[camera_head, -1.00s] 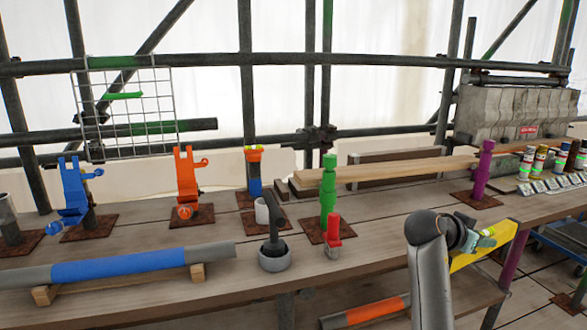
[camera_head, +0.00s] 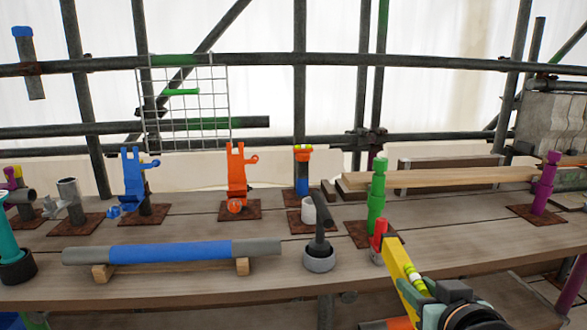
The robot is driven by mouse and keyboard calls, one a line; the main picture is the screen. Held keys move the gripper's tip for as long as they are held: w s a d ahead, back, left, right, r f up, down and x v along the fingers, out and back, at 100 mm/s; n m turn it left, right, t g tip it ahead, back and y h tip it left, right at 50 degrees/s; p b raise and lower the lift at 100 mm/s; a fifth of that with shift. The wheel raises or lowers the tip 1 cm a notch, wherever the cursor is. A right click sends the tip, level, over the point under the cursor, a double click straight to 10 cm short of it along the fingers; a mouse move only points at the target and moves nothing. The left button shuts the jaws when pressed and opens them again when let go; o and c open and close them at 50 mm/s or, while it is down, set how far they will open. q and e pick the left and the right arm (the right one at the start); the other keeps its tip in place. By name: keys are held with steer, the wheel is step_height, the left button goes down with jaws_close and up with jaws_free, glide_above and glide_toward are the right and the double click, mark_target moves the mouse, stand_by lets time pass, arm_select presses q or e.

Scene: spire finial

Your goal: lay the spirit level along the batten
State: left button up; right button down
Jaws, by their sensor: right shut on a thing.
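A pale wooden length (camera_head: 450,179), probably the batten, lies along the back of the bench at the right, beyond the green post and apart from the level. My left gripper is not in view.
A purple post (camera_head: 543,183) stands at the right. A blue-banded pipe (camera_head: 170,251) lies on wooden blocks at the left. The bench right of the green post is mostly clear.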

arm_select(q)
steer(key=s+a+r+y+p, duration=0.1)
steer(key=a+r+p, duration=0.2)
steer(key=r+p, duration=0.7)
steer(key=p, duration=0.2)
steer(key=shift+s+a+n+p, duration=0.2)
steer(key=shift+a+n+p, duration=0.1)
steer(key=shift+p, duration=0.05)
